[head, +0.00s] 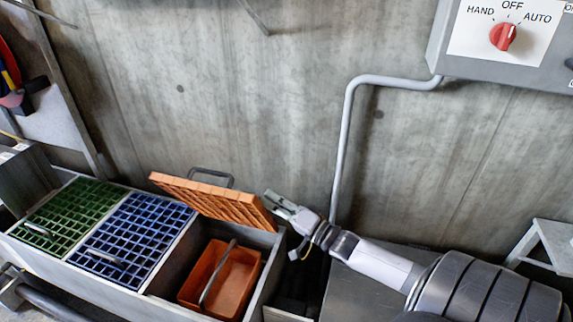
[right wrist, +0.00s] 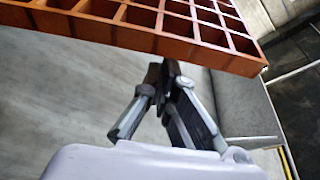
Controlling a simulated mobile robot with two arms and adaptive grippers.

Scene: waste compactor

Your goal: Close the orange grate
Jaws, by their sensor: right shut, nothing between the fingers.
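The orange grate (head: 215,200) is raised over the right compartment of the grey bin, tilted up at the back with its underside partly showing. A grey handle (head: 210,173) is on its far side. My right gripper (head: 275,200) is shut and empty, just beside the grate's right end. In the right wrist view the gripper (right wrist: 165,70) points up close to the edge of the orange grate (right wrist: 150,27), which crosses the top; I cannot tell if they touch. My left gripper is not in view.
An orange bucket (head: 238,280) with a grey handle sits in the open compartment. A green grate (head: 68,215) and a blue grate (head: 130,235) lie flat to its left. A control box (head: 510,45) with a red knob and a pipe (head: 345,130) are on the wall.

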